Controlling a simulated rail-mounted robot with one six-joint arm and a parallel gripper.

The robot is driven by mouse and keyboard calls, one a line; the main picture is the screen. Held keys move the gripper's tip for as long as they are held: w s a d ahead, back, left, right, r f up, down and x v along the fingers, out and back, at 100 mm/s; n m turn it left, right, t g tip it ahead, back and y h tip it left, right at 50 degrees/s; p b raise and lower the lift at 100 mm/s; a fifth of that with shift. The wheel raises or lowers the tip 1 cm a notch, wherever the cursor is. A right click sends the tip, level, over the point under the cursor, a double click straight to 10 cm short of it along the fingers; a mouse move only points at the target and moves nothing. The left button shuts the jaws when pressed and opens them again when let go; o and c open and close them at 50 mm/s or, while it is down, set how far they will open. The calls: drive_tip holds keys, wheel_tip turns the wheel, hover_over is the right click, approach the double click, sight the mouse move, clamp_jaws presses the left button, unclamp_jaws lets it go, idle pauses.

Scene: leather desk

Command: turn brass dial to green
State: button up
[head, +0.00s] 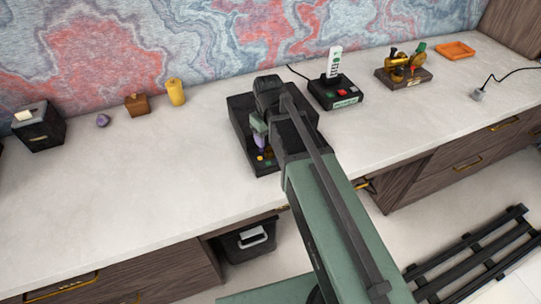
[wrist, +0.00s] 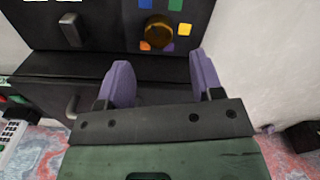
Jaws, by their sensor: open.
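The brass dial (wrist: 158,32) is a round knob on a black panel (wrist: 110,30) in the wrist view. I cannot tell which patch the dial points at. My gripper (wrist: 162,82) is open and empty, its two purple fingers apart and short of the dial, roughly in line with it. In the head view my gripper (head: 261,146) is over the black unit (head: 240,115), and my arm hides much of it.
A grey switch (wrist: 70,30) and a handle (wrist: 72,106) are on the black unit. A black box with buttons (head: 336,92) stands right of it, then a wooden stand with brass parts (head: 404,72) and an orange tray (head: 455,50).

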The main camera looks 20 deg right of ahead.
sight(270, 150)
wheel_tip(270, 150, down, 6)
drive_tip(key=b, duration=0.4)
drive_tip(key=shift+r, duration=0.1)
drive_tip(key=c, duration=0.9)
drive_tip(key=shift+m, duration=0.3)
drive_tip(key=m, duration=0.5)
drive_tip(key=shift+d, duration=0.15)
drive_tip(key=m, duration=0.6)
